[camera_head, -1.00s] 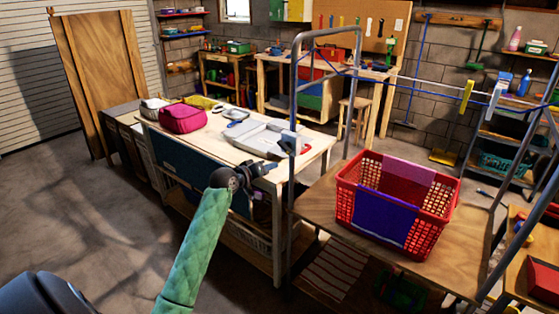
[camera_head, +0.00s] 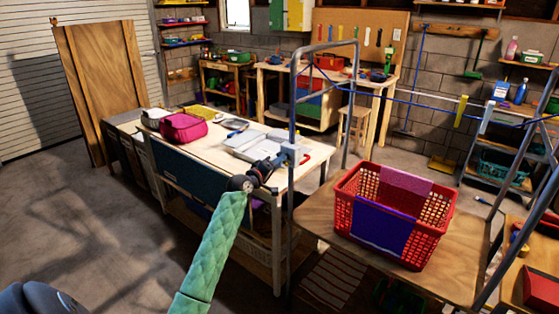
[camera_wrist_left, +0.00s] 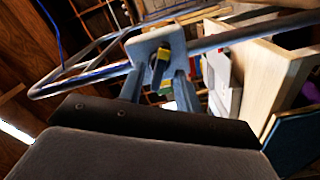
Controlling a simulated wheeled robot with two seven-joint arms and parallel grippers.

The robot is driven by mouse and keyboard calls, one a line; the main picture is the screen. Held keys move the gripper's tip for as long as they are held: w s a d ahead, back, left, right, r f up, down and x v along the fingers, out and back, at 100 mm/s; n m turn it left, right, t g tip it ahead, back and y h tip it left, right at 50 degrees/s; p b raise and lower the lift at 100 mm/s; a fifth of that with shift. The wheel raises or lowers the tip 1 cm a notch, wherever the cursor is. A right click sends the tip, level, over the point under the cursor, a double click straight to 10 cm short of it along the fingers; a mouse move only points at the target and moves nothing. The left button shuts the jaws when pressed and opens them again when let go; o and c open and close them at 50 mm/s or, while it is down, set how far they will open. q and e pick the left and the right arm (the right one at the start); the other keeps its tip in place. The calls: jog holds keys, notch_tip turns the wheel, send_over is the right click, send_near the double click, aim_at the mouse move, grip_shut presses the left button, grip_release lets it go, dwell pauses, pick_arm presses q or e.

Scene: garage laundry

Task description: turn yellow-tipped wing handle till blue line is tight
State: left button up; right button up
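A pale tensioner block (camera_head: 291,154) sits on the grey metal frame's near post, by the workbench end. In the left wrist view, the same block (camera_wrist_left: 154,43) carries a dark wing handle (camera_wrist_left: 158,66) with a yellow tip. The handle stands tilted. My left gripper (camera_head: 277,163) is at the block; in the wrist view its two fingers (camera_wrist_left: 158,76) stand either side of the handle, with gaps showing, so it looks open. My right gripper is out of view.
A red basket (camera_head: 352,203) with purple cloths stands on a wooden shelf (camera_head: 315,208) right of the post. The workbench (camera_head: 215,150) behind my arm holds a pink bag (camera_head: 183,127) and a grey case. Open floor lies at left.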

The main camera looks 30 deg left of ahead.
pick_arm(q)
jog(key=shift+w, duration=0.6)
jog(key=shift+d, duration=0.1)
grip_shut()
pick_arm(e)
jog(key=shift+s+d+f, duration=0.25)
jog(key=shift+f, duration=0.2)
